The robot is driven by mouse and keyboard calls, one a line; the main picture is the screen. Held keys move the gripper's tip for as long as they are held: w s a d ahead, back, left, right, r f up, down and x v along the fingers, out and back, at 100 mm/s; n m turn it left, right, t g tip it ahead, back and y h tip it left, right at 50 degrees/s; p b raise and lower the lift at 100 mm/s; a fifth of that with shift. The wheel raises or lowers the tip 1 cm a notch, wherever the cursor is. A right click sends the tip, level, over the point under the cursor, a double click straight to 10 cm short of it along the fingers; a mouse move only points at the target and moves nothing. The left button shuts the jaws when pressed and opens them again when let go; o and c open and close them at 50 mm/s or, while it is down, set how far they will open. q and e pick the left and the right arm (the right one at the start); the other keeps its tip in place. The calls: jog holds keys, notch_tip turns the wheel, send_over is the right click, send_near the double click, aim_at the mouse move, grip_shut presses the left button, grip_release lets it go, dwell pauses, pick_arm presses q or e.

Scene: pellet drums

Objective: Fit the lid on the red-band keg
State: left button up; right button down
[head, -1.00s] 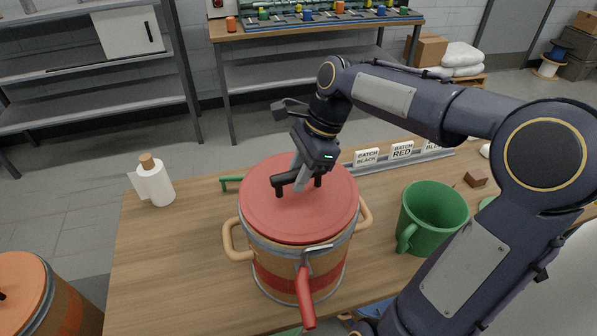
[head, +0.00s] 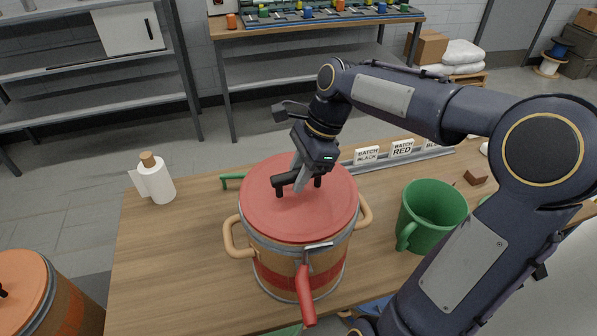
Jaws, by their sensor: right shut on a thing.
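The red-band keg (head: 262,265) stands on the wooden table, with tan side handles, a red band low on its body and a metal ring with a red lever (head: 305,290) at its front. The red lid (head: 275,225) lies on the keg's top and looks level. Whether it is fully seated all round, I cannot tell. My right gripper (head: 299,182) is above the lid, shut on the lid's black handle (head: 284,180). My left gripper is not in view.
A green mug-like jug (head: 430,215) stands right of the keg. A white bottle (head: 157,180) stands at the table's back left. Batch signs (head: 402,149) sit on a rail behind. An orange-lidded drum (head: 25,290) stands at lower left. The table's left part is clear.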

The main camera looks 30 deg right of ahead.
jog(key=shift+f, duration=0.3)
dwell(0.4)
jog(key=c, duration=0.7)
grip_release()
jog(key=shift+o, duration=0.2)
notch_tip(320, 180, up, 7)
jog(key=p, duration=0.7)
jog(key=shift+f, duration=0.1)
dwell(0.4)
